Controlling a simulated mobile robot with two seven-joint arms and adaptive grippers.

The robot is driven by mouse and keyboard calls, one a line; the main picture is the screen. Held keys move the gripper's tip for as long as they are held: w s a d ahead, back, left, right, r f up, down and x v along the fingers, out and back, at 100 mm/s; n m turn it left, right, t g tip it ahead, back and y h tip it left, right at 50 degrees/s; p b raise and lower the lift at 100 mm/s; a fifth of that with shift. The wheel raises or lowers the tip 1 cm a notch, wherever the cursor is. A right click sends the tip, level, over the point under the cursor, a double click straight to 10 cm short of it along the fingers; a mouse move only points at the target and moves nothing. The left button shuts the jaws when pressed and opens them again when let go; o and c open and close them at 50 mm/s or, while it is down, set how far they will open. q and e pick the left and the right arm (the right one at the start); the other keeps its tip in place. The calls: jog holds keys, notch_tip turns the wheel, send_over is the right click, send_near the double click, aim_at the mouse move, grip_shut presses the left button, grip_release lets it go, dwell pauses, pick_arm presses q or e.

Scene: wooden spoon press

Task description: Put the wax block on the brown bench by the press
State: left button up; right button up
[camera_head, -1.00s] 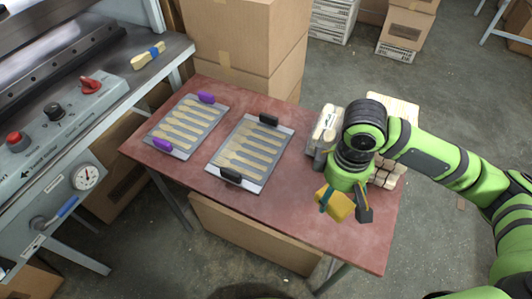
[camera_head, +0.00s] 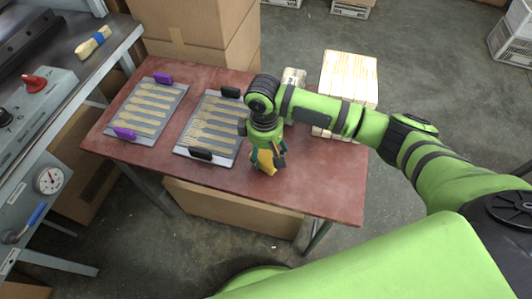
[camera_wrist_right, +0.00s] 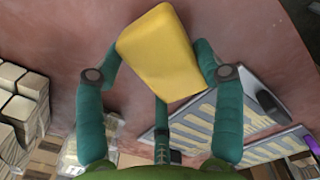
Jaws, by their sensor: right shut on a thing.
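The yellow wax block (camera_head: 265,161) is held in my right gripper (camera_head: 270,166), low over the front middle of the reddish-brown bench (camera_head: 317,188). In the right wrist view the block (camera_wrist_right: 158,55) sits between the teal fingers of the gripper (camera_wrist_right: 160,75), tilted, with the bench top (camera_wrist_right: 75,25) behind it. Whether the block touches the bench cannot be told. The press (camera_head: 30,120) stands at the left edge of the head view. My left gripper is not in view.
A tray of wooden spoons with black clips (camera_head: 235,108) lies just left of the gripper; one with purple clips (camera_head: 178,90) lies farther left. A pale wood stack (camera_head: 350,75) stands at the back right. The bench's front right is clear.

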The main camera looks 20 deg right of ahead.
aim_at(265, 152)
jog(key=shift+f, duration=0.75)
jog(key=shift+f, duration=0.15)
jog(key=o, duration=1.2)
notch_tip(265, 152, up, 12)
jog(key=shift+w+a+r, duration=0.15)
